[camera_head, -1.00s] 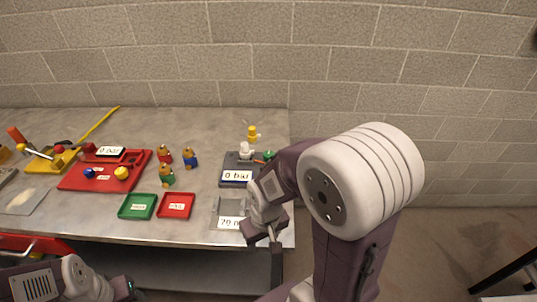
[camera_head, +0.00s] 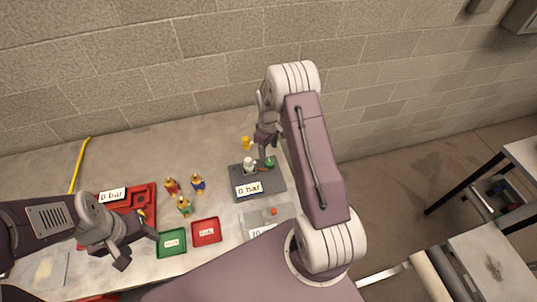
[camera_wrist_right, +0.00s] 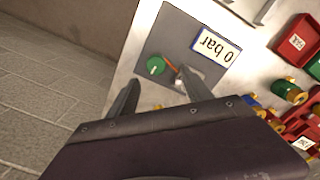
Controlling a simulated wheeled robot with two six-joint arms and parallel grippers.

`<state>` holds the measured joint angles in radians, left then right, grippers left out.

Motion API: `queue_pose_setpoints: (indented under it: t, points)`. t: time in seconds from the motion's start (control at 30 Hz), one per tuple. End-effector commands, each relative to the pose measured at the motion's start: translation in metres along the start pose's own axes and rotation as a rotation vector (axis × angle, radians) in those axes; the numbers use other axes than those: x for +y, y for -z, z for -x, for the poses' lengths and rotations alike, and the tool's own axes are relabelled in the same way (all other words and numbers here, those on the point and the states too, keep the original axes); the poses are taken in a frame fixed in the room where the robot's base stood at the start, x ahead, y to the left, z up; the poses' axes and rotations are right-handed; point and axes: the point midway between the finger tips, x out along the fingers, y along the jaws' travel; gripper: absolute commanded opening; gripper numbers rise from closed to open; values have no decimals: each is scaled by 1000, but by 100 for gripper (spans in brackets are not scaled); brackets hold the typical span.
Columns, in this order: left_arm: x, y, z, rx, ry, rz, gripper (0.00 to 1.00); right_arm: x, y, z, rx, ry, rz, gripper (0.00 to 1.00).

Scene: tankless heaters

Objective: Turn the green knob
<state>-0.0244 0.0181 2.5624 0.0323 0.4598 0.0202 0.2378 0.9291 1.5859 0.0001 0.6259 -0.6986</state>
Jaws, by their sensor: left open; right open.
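The green knob (camera_head: 269,163) sits on a dark grey plate (camera_head: 264,191) with a "0 bar" label and a white fitting (camera_head: 249,166). In the right wrist view the green knob (camera_wrist_right: 155,66) lies just beyond the tips of my right gripper (camera_wrist_right: 158,83), between the two fingers. The right gripper (camera_head: 266,151) is open and empty over the back of the plate; the arm partly hides it in the head view. I cannot tell its exact height above the knob. My left gripper (camera_head: 139,247) is open and empty over the table's front left.
Small coloured valves (camera_head: 184,206) stand left of the plate, with a green tray (camera_head: 171,242) and a red tray (camera_head: 206,231) in front. A yellow fitting (camera_head: 246,142) stands behind. The wall is behind the table.

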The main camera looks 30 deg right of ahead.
Motion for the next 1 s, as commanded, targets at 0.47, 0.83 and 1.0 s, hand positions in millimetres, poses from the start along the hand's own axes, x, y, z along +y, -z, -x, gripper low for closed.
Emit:
queue_pose_setpoints:
  t: [0.47,0.83,1.0]
  points:
    - [1,4,32,3,0,0,59,0,-1,-80,-2,1,-4,59]
    - [1,4,32,3,0,0,59,0,-1,-87,0,0,-4,45]
    - [1,4,32,3,0,0,59,0,-1,-87,1,-1,-4,0]
